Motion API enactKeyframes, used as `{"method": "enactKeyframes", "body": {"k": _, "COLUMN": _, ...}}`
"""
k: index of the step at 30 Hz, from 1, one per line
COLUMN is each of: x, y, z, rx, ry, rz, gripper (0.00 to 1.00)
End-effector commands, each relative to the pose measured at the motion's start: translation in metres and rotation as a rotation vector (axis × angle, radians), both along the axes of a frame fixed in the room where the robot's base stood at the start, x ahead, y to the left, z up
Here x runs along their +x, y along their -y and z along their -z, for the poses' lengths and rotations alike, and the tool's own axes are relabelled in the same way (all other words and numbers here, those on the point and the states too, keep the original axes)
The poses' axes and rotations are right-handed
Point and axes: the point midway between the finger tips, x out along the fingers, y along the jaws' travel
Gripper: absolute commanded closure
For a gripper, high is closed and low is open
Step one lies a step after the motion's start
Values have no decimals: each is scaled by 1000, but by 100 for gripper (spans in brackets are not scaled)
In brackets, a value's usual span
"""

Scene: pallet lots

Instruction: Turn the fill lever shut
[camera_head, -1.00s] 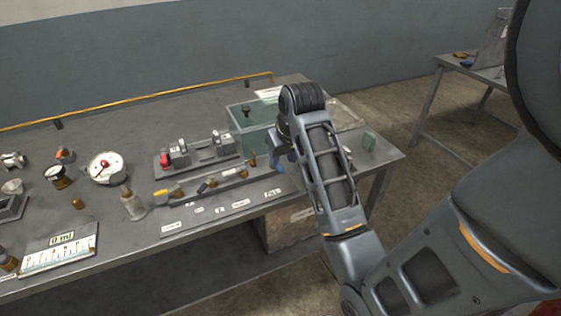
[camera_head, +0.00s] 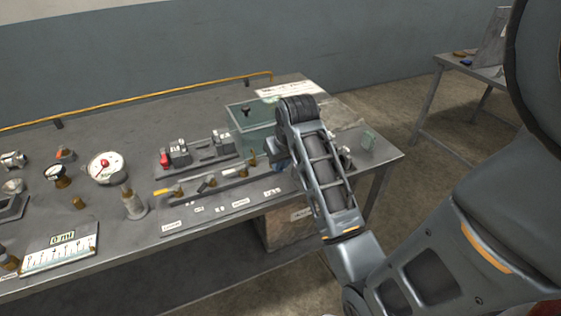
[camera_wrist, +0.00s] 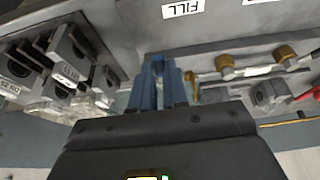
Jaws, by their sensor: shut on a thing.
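My gripper (camera_wrist: 160,70) shows its blue fingers in the wrist view, close together just below the white FILL label (camera_wrist: 183,9). They are shut on the fill lever, which is mostly hidden between them. A brass piece (camera_wrist: 190,80) shows right beside the fingers. In the head view my wrist and forearm cover the fingers and the lever at the right end of the valve rail (camera_head: 225,183).
A clear greenish tank (camera_head: 240,116) stands behind my wrist. Grey clamp-like blocks (camera_wrist: 65,65) are close at the left in the wrist view.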

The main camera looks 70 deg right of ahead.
Motion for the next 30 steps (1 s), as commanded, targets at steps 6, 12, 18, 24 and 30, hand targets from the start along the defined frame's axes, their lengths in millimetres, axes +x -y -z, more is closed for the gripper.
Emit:
{"method": "enactKeyframes", "body": {"k": 6, "x": 0, "y": 0, "z": 0, "rx": 0, "ry": 0, "rz": 0, "gripper": 100}}
{"method": "enactKeyframes", "body": {"k": 12, "x": 1, "y": -1, "z": 0, "rx": 0, "ry": 0, "rz": 15, "gripper": 100}}
{"method": "enactKeyframes", "body": {"k": 18, "x": 5, "y": -4, "z": 0, "rx": 0, "ry": 0, "rz": 91, "gripper": 100}}
{"method": "enactKeyframes", "body": {"k": 24, "x": 12, "y": -8, "z": 0, "rx": 0, "ry": 0, "rz": 239, "gripper": 100}}
{"method": "enactKeyframes", "body": {"k": 30, "x": 21, "y": -11, "z": -1, "rx": -1, "ry": 0, "rz": 428, "gripper": 100}}
